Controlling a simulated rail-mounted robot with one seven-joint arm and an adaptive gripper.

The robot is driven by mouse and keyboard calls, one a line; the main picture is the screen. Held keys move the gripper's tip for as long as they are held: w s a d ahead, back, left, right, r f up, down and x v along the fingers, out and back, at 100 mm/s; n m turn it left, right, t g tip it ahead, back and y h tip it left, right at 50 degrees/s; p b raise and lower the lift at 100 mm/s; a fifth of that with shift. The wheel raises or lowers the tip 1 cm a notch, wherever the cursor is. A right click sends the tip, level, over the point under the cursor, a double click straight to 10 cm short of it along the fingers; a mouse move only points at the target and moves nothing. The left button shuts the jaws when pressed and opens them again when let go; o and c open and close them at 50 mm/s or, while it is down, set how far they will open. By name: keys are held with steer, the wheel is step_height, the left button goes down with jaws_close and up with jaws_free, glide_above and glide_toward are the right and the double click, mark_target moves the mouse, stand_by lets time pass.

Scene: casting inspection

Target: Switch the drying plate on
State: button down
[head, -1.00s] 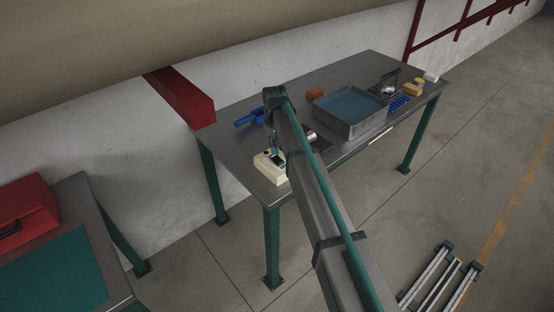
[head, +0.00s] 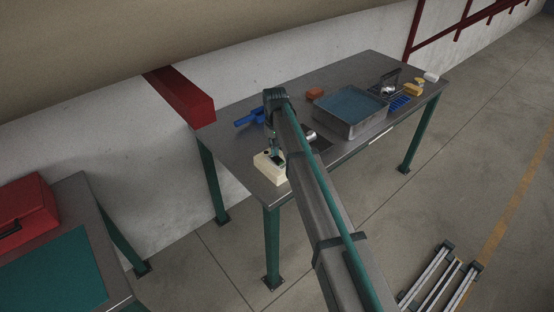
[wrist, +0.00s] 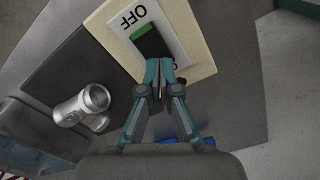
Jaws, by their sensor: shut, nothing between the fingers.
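The switch box (head: 264,173) is a cream block on the near left part of the table. In the wrist view the box (wrist: 205,45) carries a white label reading OFF and a black rocker (wrist: 152,44) with a green part by the OFF end. My gripper (wrist: 160,66) is shut and empty, its fingertips over the lower end of the rocker. I cannot tell whether they touch it. The fingertips hide that end of the label. The dark flat plate (wrist: 85,62) lies beside the box, with a shiny metal cylindrical part (wrist: 88,103) at its edge.
A metal tray with blue contents (head: 376,128) stands further right on the table. An orange-brown block (head: 315,93), a blue object (head: 250,118), a blue rack (head: 400,103) and yellow pieces (head: 413,89) lie around. My arm crosses the table's front edge.

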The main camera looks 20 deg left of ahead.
steer(key=shift+f+b, duration=0.3)
steer(key=shift+f, duration=0.55)
stand_by(0.4)
steer(key=shift+r, duration=0.15)
steer(key=shift+r+p, duration=1.75)
steer(key=shift+r, duration=1.65)
